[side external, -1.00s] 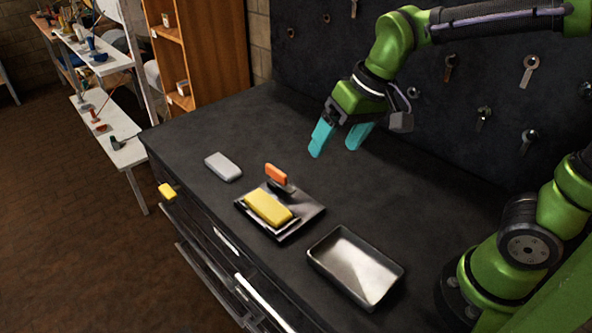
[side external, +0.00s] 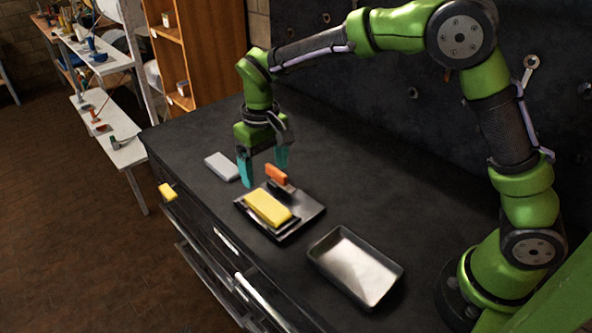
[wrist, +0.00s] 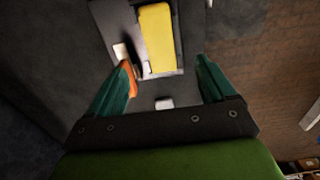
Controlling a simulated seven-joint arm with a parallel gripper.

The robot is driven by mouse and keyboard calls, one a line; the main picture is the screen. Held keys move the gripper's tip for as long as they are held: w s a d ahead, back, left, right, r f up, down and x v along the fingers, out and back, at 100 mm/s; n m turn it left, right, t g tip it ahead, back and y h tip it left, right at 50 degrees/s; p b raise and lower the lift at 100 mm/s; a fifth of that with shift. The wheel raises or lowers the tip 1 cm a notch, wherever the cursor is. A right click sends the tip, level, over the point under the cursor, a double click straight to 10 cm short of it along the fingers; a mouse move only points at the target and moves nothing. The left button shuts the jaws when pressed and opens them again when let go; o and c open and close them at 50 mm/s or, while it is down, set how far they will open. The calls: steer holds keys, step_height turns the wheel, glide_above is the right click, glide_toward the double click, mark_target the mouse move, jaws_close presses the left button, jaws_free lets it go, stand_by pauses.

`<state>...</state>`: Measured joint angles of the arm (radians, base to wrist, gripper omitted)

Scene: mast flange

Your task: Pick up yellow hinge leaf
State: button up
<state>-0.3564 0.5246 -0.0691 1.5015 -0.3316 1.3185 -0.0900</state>
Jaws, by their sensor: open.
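The yellow hinge leaf (side external: 268,208) lies flat on a dark plate fixture (side external: 305,212) on the black workbench. In the wrist view the yellow leaf (wrist: 158,38) shows ahead of my fingers, near the top edge. My gripper (side external: 264,175) is open and empty, with teal fingers pointing down, above and behind the fixture. An orange-topped upright part (side external: 276,174) stands at the fixture's back edge, close to my fingers; in the wrist view its orange part (wrist: 131,80) shows beside the left finger, partly hidden by it.
A grey block (side external: 222,166) lies on the bench left of the fixture. An empty metal tray (side external: 355,265) sits to the right. A small yellow piece (side external: 167,191) is at the bench's front edge. The back of the bench is clear.

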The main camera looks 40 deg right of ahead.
mark_target(268, 206)
step_height(268, 206, down, 11)
steer(key=shift+d+r, duration=0.1)
steer(key=shift+r, duration=0.1)
stand_by(0.3)
steer(key=shift+c, duration=0.5)
steer(key=shift+r, duration=0.1)
steer(key=c, duration=1.4)
